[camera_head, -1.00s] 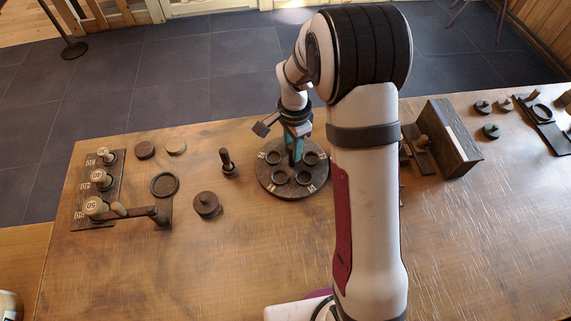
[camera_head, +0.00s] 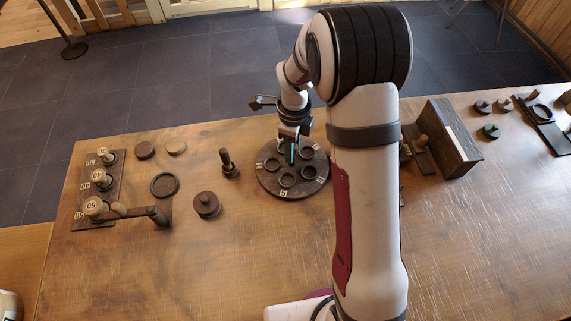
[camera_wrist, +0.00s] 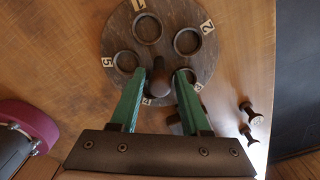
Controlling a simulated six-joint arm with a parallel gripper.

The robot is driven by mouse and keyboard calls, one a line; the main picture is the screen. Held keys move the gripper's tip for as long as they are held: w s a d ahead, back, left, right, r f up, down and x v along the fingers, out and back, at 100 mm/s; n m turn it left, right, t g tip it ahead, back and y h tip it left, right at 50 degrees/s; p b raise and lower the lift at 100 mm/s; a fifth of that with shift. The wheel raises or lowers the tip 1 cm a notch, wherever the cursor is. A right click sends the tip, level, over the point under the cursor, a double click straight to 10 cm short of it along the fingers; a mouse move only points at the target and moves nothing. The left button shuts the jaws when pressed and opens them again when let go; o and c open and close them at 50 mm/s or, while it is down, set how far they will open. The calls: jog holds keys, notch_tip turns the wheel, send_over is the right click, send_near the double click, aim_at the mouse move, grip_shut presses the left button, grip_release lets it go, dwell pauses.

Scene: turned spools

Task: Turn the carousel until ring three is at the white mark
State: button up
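The carousel (camera_head: 300,192) is a round dark wooden disc with ring holders and pale number tags around its rim. In the wrist view, the disc (camera_wrist: 165,53) shows tag 1 (camera_wrist: 139,5) at the top, tag 2 (camera_wrist: 207,27) at upper right and tag 5 (camera_wrist: 107,62) at left. In the head view, my gripper (camera_head: 290,150) is over the disc. I cannot single out the white mark.
A peg with a dark handle (camera_head: 228,163) and a round lidded piece (camera_head: 206,204) stand left of the carousel. A numbered rack (camera_head: 97,215) is farther left. An upright board (camera_head: 447,140) is to the right. The table in front of the carousel is clear.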

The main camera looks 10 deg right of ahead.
jog(key=shift+o, duration=0.8)
jog(key=shift+r, duration=3.5)
grip_shut()
notch_tip(320, 180, up, 4)
